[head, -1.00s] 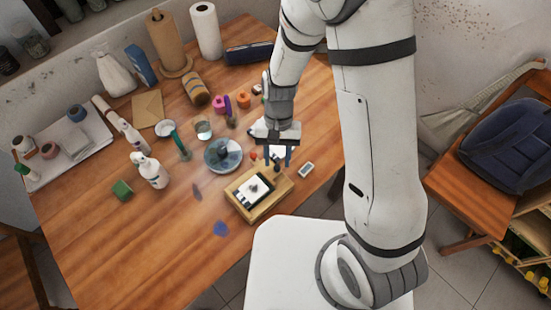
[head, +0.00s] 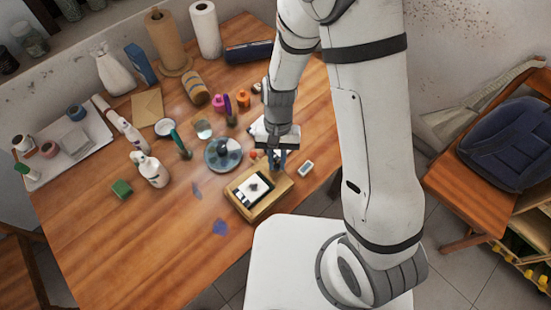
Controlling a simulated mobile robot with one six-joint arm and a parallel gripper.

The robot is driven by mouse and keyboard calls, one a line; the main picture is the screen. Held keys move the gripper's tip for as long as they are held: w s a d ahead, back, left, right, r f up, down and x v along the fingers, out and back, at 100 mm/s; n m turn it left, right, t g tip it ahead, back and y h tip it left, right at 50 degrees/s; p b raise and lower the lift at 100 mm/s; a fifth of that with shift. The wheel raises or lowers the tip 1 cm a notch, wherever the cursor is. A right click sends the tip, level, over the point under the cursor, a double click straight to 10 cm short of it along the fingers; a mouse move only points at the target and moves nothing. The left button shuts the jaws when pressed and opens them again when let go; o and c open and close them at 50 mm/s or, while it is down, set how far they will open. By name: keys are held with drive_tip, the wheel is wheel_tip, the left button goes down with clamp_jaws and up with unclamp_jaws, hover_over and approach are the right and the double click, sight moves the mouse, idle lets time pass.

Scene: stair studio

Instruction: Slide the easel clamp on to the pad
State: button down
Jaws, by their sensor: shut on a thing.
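A wooden easel board (head: 271,201) lies on the table near its front edge. A white pad (head: 249,182) with a dark mark at its middle and black at its lower-left end rests on it. My gripper (head: 277,165) points down at the far right end of the board, beyond the pad. Its fingers are close together, shut on a small dark thing that looks like the easel clamp. The fingers mostly hide it, so its shape and its contact with the board cannot be told.
A blue-grey round dish (head: 221,155) with a dark object stands just left of my gripper. A small pale block (head: 306,168) lies to its right. Small red and orange items lie by the dish. Bottles (head: 152,170) stand further left. The front left of the table is mostly clear.

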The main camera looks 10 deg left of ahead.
drive_tip(key=shift+s+a+b, duration=0.3)
drive_tip(key=shift+s+a, duration=0.3)
drive_tip(key=shift+s, duration=0.1)
drive_tip(key=c, duration=1.4)
unclamp_jaws()
drive_tip(key=shift+o, duration=0.2)
drive_tip(key=shift+w, duration=0.1)
drive_tip(key=v, duration=0.7)
drive_tip(key=shift+r, duration=0.4)
drive_tip(key=shift+w, duration=0.1)
